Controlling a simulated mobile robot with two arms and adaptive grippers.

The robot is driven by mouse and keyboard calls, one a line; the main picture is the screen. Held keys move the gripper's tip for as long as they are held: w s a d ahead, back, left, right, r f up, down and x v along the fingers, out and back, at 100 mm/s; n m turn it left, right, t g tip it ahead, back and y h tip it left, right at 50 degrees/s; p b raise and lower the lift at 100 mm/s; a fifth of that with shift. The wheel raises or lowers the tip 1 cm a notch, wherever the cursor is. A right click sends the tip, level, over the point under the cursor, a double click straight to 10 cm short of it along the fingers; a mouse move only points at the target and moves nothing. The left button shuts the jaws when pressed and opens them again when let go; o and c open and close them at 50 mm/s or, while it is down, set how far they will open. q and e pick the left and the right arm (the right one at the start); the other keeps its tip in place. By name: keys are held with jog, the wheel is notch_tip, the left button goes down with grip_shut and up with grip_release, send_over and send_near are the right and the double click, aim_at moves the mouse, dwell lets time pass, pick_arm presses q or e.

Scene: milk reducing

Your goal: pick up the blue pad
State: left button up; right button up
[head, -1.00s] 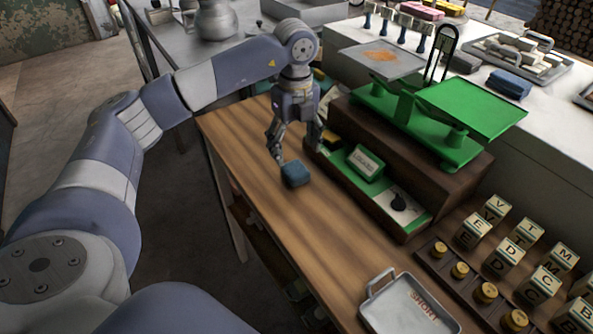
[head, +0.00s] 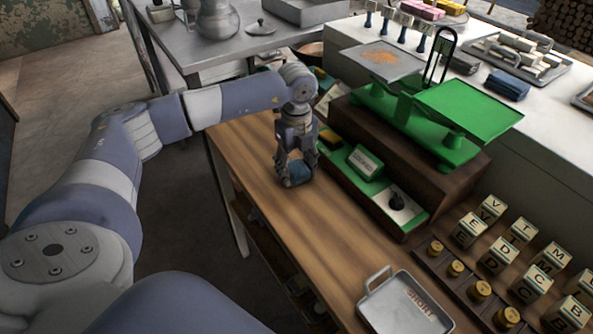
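A small blue pad (head: 298,173) lies on the wooden table, left of the green balance scale. My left gripper (head: 297,178) points down over it, with its fingers at either side of the pad and partly hiding it. Whether the fingers press on the pad cannot be made out. The pad appears to be at table height. My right gripper is not in view.
The scale (head: 400,165) on its dark wooden base stands close to the right of my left gripper. A metal tray marked SHORT (head: 405,305) and lettered blocks (head: 500,255) are nearer. Another blue block (head: 508,84) lies on the white counter. Bare tabletop lies in front of the pad.

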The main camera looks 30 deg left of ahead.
aim_at(295, 169)
pick_arm(q)
jog(key=shift+c, duration=1.4)
jog(key=shift+r+b, duration=0.45)
jog(key=shift+r, duration=0.3)
jog(key=shift+s+d+r+b, duration=0.1)
jog(key=shift+s+r+b, duration=0.15)
jog(key=shift+r, duration=0.2)
jog(key=shift+s+r+b, duration=0.2)
jog(key=shift+r+b, duration=0.05)
jog(key=shift+r, duration=0.2)
jog(key=s+d+b, duration=0.1)
jog(key=s, duration=0.3)
jog(key=s+d+r+b, duration=0.1)
jog(key=s, duration=0.4)
jog(key=s+d+b, duration=0.1)
jog(key=s, duration=0.3)
jog(key=shift+s+d+r, duration=0.15)
jog(key=shift+d+r, duration=0.05)
jog(key=shift+d, duration=0.2)
jog(key=shift+s+d+r+b, duration=0.2)
jog(key=shift+s+b, duration=0.1)
jog(key=shift+s, duration=0.35)
